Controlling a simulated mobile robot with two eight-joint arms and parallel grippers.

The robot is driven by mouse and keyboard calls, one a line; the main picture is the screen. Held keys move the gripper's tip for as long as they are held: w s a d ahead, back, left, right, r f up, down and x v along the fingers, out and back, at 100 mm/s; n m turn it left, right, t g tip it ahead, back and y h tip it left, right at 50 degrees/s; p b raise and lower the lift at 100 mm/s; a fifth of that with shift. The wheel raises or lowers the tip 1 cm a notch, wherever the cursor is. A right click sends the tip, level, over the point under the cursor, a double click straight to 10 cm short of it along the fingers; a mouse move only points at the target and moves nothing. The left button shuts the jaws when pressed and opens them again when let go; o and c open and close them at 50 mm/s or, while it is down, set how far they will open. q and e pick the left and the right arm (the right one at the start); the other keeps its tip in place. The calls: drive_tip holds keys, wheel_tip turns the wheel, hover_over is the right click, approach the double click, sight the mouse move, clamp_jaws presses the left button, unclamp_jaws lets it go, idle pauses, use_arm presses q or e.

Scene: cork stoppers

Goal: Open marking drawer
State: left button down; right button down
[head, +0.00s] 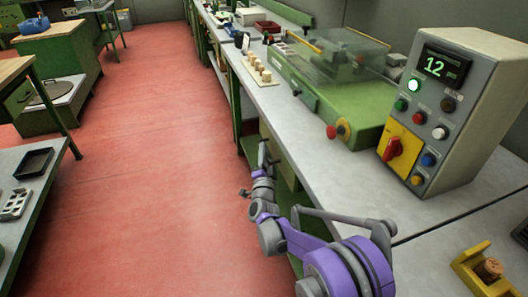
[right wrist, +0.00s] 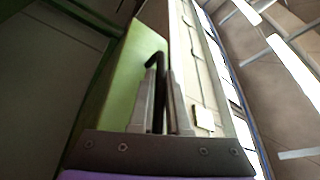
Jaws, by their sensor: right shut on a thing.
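My right gripper (head: 263,156) is low beside the green front of the long bench, under the worktop edge. In the right wrist view its two grey fingers (right wrist: 161,105) are shut on a black bent handle (right wrist: 156,58). The handle is on a green panel (right wrist: 130,75), which looks like the marking drawer's front. In the head view the handle is too small or hidden to make out. I cannot tell how far the drawer stands out. My left gripper is in neither view.
A grey control box (head: 440,105) with a display reading 12 stands on the worktop. Beside it is a green machine (head: 345,105) with a clear cover. Several corks stand in a row (head: 258,69) farther back. The red floor (head: 160,170) left of the bench is clear.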

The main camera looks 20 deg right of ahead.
idle(0.6)
drive_tip(key=a+p, duration=0.1)
drive_tip(key=a, duration=2.4)
drive_tip(key=shift+s+a, duration=0.3)
drive_tip(key=shift+s, duration=0.15)
drive_tip(key=c, duration=0.9)
unclamp_jaws()
drive_tip(key=p+v, duration=0.1)
drive_tip(key=v, duration=0.9)
drive_tip(key=shift+s, duration=0.4)
drive_tip(key=shift+s+f, duration=0.1)
drive_tip(key=shift+f, duration=0.05)
